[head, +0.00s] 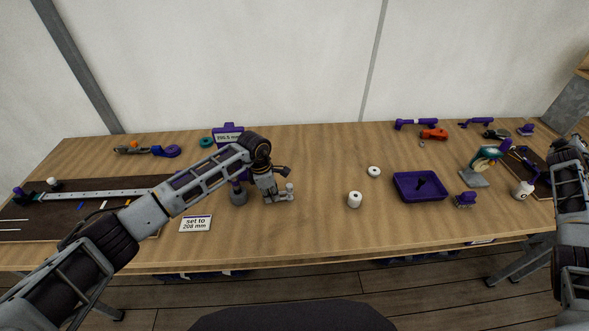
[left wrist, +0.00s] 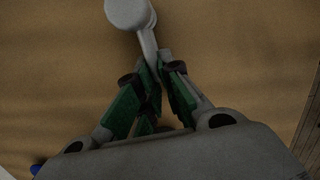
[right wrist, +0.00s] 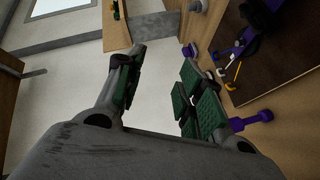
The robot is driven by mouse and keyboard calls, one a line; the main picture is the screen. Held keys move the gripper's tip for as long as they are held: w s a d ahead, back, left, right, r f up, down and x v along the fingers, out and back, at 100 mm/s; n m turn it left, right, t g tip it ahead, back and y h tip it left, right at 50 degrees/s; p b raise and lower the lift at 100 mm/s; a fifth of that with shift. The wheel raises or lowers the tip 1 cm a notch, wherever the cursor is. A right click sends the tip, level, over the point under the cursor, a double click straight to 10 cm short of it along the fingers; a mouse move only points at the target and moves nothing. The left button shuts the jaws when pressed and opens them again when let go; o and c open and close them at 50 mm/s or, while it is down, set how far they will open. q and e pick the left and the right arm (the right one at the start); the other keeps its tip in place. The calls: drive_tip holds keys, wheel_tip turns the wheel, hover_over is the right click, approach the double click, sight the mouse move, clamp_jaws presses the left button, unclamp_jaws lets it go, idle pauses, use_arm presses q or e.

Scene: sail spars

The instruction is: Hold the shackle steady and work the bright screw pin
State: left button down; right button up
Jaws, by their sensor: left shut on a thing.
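My left gripper (head: 277,192) is low over the middle-left of the bench. In the left wrist view, its green-padded fingers (left wrist: 163,65) are shut on a pale grey piece (left wrist: 129,14) with a narrow stem and a round end. I cannot tell whether this piece is the shackle or its screw pin. Its other end is hidden between the fingers. My right gripper (right wrist: 158,72) is open and empty, out past the bench's right end. In the head view the right arm is at the right edge, far from the left gripper.
A purple readout (head: 228,136) stands behind the left arm, and a dark grey round base (head: 238,196) is beside it. A "set to 208 mm" card (head: 195,224) lies in front. White spools (head: 355,200) and a purple tray (head: 407,196) are to the right. The bench centre back is clear.

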drive_tip(key=w+a+r+n+t+y, duration=0.2)
drive_tip(key=w+a+n+t+y, duration=0.2)
drive_tip(key=w+a+n, duration=0.6)
drive_tip(key=w+a+r+n+t+y, duration=0.3)
drive_tip(key=w+a+n+t+y, duration=0.15)
drive_tip(key=w+a, duration=0.85)
drive_tip(key=w+a+n+y, duration=0.3)
drive_tip(key=a+n+y, duration=0.4)
drive_tip(key=a, duration=0.9)
drive_tip(key=w+a+n+y, duration=0.2)
drive_tip(key=a+n+y, duration=0.3)
drive_tip(key=a+n, duration=0.7)
drive_tip(key=s+a+f+n+g+y, duration=0.25)
drive_tip(key=a+n+g, duration=0.35)
drive_tip(key=a, duration=1)
drive_tip(key=s+a+f+n+g+y, duration=0.2)
drive_tip(key=s+a+n+g+y, duration=0.25)
drive_tip(key=a, duration=1.15)
drive_tip(key=s+a+f+n+g+h, duration=0.4)
drive_tip(key=s+a+n+g+h, duration=0.1)
drive_tip(key=s+n, duration=0.3)
drive_tip(key=s+a+f+n+g+h, duration=0.4)
drive_tip(key=s+a+f+n+h, duration=0.1)
drive_tip(key=s+n, duration=0.3)
drive_tip(key=shift+s+a+f+n+g+h, duration=0.3)
drive_tip(key=shift+a+n+g+h, duration=0.15)
drive_tip(key=shift+n+h, duration=0.25)
